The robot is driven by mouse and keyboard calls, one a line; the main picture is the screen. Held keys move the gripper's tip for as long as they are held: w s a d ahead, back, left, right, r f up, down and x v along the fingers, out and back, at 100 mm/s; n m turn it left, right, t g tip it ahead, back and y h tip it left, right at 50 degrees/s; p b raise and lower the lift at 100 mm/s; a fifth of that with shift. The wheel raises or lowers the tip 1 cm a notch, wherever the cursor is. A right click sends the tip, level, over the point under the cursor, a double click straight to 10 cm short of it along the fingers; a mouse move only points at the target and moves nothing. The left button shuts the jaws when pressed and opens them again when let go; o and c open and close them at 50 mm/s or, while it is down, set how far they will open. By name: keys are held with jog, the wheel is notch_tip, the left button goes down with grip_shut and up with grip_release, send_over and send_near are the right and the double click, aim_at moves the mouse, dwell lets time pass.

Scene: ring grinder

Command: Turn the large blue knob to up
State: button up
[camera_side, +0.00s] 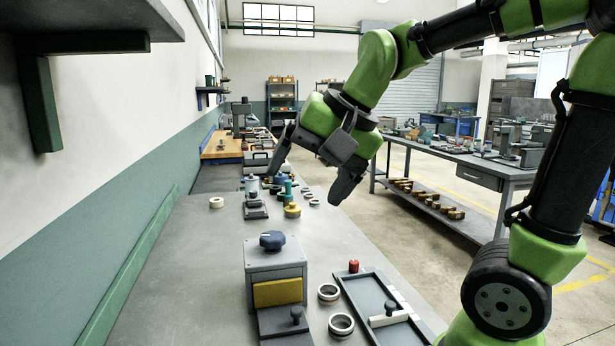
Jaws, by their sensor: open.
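The large blue knob (272,240) sits on top of a grey box-shaped machine (262,262) with a yellow front panel, near the front of the bench. Its pointing direction is too small to tell. My gripper (312,190) is open and empty, its two dark fingers spread wide and pointing down. It hangs above and beyond the knob, to the right, apart from it.
A grey tray (362,283) with a white bar and black knob lies right of the machine. Two rings (341,325) and a red-topped piece (353,266) are near it. Several small fixtures (255,200) stand farther back. Grey bench (180,280) is clear at left.

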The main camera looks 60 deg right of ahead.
jog(key=w+d+f+g+h, duration=0.2)
jog(key=w+d+f, duration=0.3)
jog(key=w, duration=0.5)
jog(key=g+h, duration=0.2)
send_near(272, 235)
jog(key=shift+n, duration=0.4)
jog(key=x, duration=0.9)
jog(key=shift+f, duration=0.1)
